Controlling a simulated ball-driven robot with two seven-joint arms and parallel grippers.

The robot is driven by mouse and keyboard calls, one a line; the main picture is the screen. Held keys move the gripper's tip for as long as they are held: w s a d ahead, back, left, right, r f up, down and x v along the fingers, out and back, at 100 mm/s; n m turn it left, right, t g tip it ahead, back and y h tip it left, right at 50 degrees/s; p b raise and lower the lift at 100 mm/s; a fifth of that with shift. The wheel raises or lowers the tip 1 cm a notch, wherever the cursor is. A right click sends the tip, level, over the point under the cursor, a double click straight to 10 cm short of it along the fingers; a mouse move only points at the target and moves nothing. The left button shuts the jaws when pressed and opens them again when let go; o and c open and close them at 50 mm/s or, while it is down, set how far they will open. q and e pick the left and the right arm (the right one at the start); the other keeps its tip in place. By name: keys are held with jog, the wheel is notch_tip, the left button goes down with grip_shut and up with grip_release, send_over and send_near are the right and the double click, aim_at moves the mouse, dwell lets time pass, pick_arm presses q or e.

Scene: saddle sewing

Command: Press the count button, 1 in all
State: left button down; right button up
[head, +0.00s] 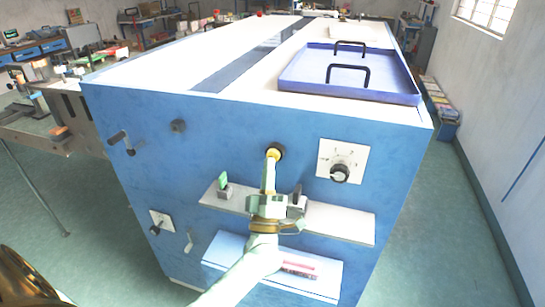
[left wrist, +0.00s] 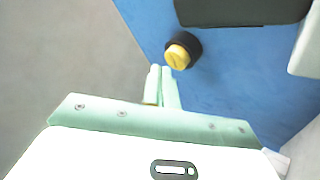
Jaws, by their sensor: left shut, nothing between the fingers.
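The yellow button (head: 272,153) sits in a black collar on the blue front panel of the cabinet. It also shows in the left wrist view (left wrist: 178,54), with a mark on its cap. My left gripper (head: 269,172) is shut and empty, its pale fingers pointing at the panel just below the button. In the left wrist view its fingertips (left wrist: 160,70) are close to the button's lower left. I cannot tell whether they touch it. The fingers cover part of the button in the head view. My right gripper is not in view.
A dial on a white plate (head: 340,172) is right of the button. A black knob (head: 178,126) and a crank lever (head: 124,142) are to the left. A light shelf (head: 345,224) with a green-topped part (head: 223,184) juts out below. A blue tray (head: 300,84) lies on top.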

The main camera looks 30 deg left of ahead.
pick_arm(q)
jog(key=shift+w+a, duration=0.1)
jog(key=shift+w, duration=0.15)
jog(key=shift+w+a, duration=0.1)
jog(key=shift+w, duration=0.4)
dwell(0.8)
jog(key=shift+s+d, duration=0.25)
jog(key=shift+s, duration=0.7)
jog(key=s+p, duration=0.1)
jog(key=s, duration=0.1)
jog(key=s+d+p, duration=0.1)
jog(key=s, duration=0.1)
jog(key=shift+s, duration=0.4)
dwell(0.6)
